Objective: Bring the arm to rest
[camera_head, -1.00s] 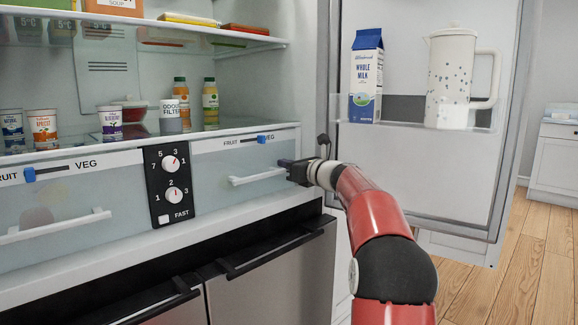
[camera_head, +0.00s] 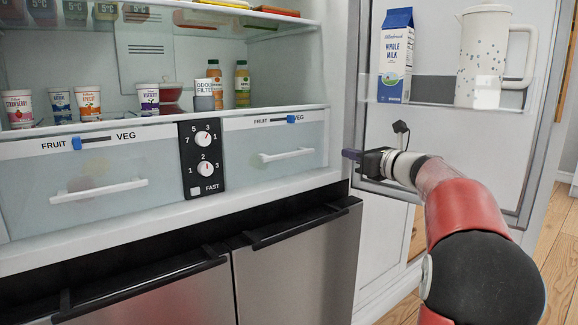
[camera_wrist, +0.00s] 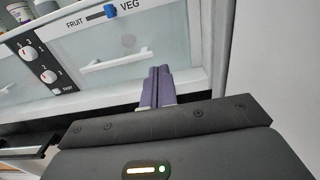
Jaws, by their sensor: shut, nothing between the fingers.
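My gripper (camera_head: 350,154) is shut and empty. In the head view it is in front of the right edge of the fridge, right of the right drawer's white handle (camera_head: 286,155) and apart from it. My red and black arm reaches it from the lower right. In the wrist view the two purple fingers of my gripper (camera_wrist: 157,74) are together, pointing toward the drawer front, with the white handle (camera_wrist: 117,60) to their left. Nothing is between the fingers.
The fridge door (camera_head: 440,130) stands open at the right, holding a milk carton (camera_head: 396,55) and a white jug (camera_head: 481,58). The left drawer (camera_head: 90,180) and right drawer look shut. Yogurt cups and bottles stand on the shelf above. Closed lower doors (camera_head: 300,265) have black handles.

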